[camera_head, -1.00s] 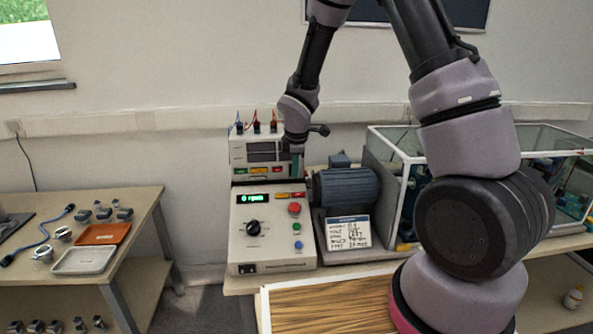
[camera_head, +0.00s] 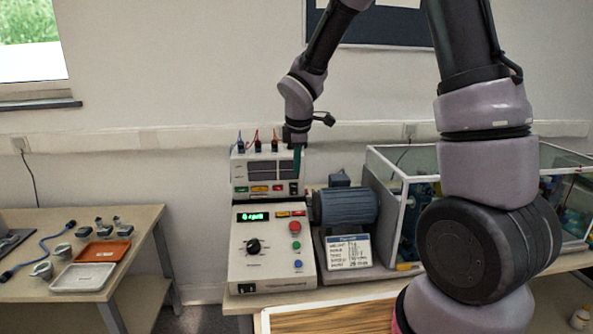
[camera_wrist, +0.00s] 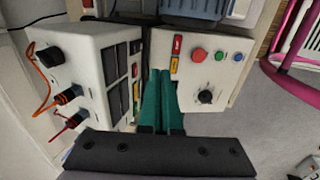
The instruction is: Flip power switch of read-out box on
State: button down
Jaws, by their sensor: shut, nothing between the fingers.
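The read-out box (camera_head: 240,171) is the pale upper box with dark displays. It stands behind and above the control box, and also shows at left in the wrist view (camera_wrist: 82,62). Its front has green, yellow and red labels and a small black power switch (camera_head: 294,188) at the lower right. The same switch appears near the panel's upper edge in the wrist view (camera_wrist: 135,47). I cannot tell its position. My gripper (camera_head: 297,176) points down with its green fingers shut and empty. The fingertips (camera_wrist: 160,73) are in front of the panel, just above the switch in the head view.
The control box (camera_head: 270,268) with green display, knob and buttons stands below. A blue motor (camera_head: 345,206) and a white label card (camera_head: 348,252) are to its right, then a glass-sided enclosure (camera_head: 405,160). Coloured cables (camera_head: 257,140) rise from the read-out box's top.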

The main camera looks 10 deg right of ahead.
aim_at(294, 189)
jog(key=shift+s+f, duration=0.2)
jog(key=shift+f, duration=0.5)
jog(key=x, duration=1)
jog(key=shift+s, duration=0.1)
jog(key=w, duration=0.3)
jog(key=shift+w+f, duration=0.2)
jog(key=shift+w, duration=0.4)
